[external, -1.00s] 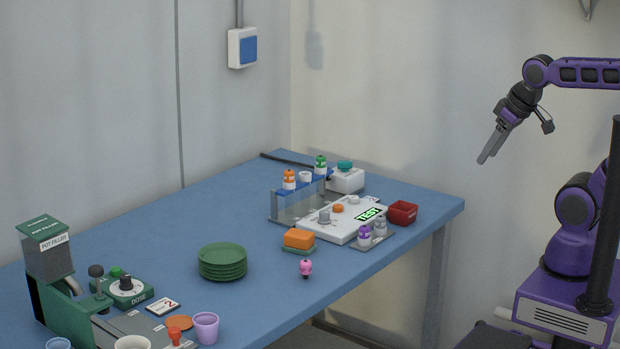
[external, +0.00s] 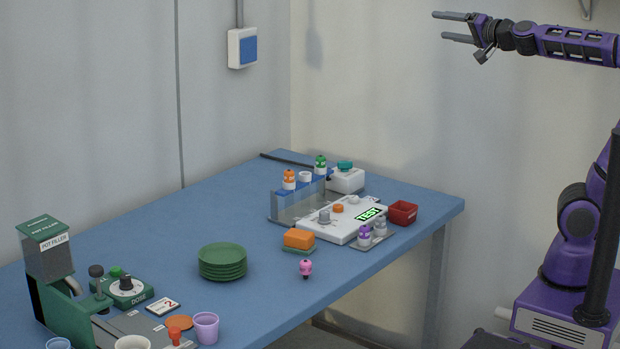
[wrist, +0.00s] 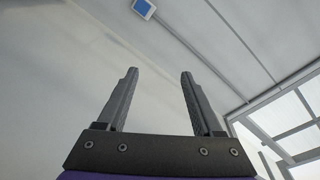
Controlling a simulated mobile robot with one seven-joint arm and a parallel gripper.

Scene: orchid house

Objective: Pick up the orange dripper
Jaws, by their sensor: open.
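The orange dripper (external: 289,179) stands upright in a clear rack with a blue top (external: 314,185) near the back of the blue table, in the external view. A green dripper (external: 320,165) stands at the rack's far end, with a white piece between them. My gripper (external: 453,27) is open and empty, high above and to the right of the table, pointing left. In the wrist view my gripper (wrist: 154,88) shows two spread fingers with only wall and ceiling beyond; no dripper shows there.
A white tester (external: 345,217) stands in front of the rack. A purple dripper (external: 365,236), red bin (external: 402,213), orange sponge (external: 299,238), pink dripper (external: 306,268) and green plates (external: 222,262) are nearby. A pot filler (external: 47,260) stands at left. The table's middle left is clear.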

